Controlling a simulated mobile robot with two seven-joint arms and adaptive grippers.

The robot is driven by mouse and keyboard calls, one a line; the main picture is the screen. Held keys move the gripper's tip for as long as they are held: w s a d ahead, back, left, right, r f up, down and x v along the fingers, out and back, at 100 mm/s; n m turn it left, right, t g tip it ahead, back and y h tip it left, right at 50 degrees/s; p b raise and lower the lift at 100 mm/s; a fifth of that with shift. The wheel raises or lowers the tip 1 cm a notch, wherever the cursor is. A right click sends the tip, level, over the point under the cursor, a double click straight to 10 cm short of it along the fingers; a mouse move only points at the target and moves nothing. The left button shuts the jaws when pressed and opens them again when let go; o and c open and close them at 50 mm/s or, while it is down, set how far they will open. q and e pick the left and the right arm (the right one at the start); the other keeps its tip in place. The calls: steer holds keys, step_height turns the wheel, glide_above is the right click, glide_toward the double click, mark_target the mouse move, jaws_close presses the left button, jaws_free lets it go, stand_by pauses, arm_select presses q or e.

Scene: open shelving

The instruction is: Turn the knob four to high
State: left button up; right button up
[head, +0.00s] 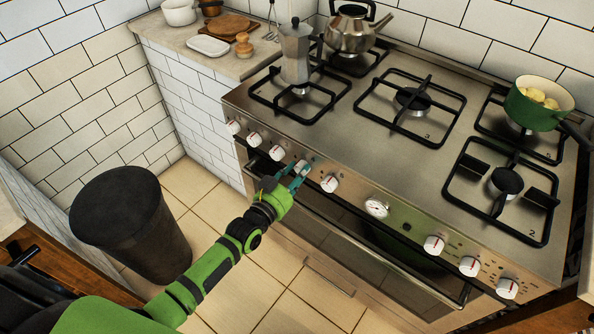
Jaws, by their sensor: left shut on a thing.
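A row of white knobs with red marks runs along the stove's front panel. The fourth knob from the left (301,166) is between the fingers of my left gripper (298,176), which is shut on it. The teal fingers partly cover this knob, and its exact turn angle is hard to read. The fifth knob (329,183) sits just to the right and the third knob (277,153) just to the left, both clear of the fingers. My right gripper is not in view.
An oven handle bar (340,222) runs below the panel, close to my left gripper. A round gauge (377,208) sits right of the fifth knob. A moka pot (295,52), a kettle (351,32) and a green pot (533,112) stand on the stove. A dark bin (130,225) stands on the floor.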

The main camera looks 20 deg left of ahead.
arm_select(q)
steer(key=n, duration=0.4)
steer(key=shift+h, duration=0.3)
steer(key=shift+n, duration=0.3)
steer(key=o, duration=1.2)
steer(key=shift+c, duration=0.2)
steer(key=shift+s, duration=0.1)
steer(key=v, duration=1.2)
steer(key=shift+r, duration=0.25)
steer(key=shift+a, duration=0.1)
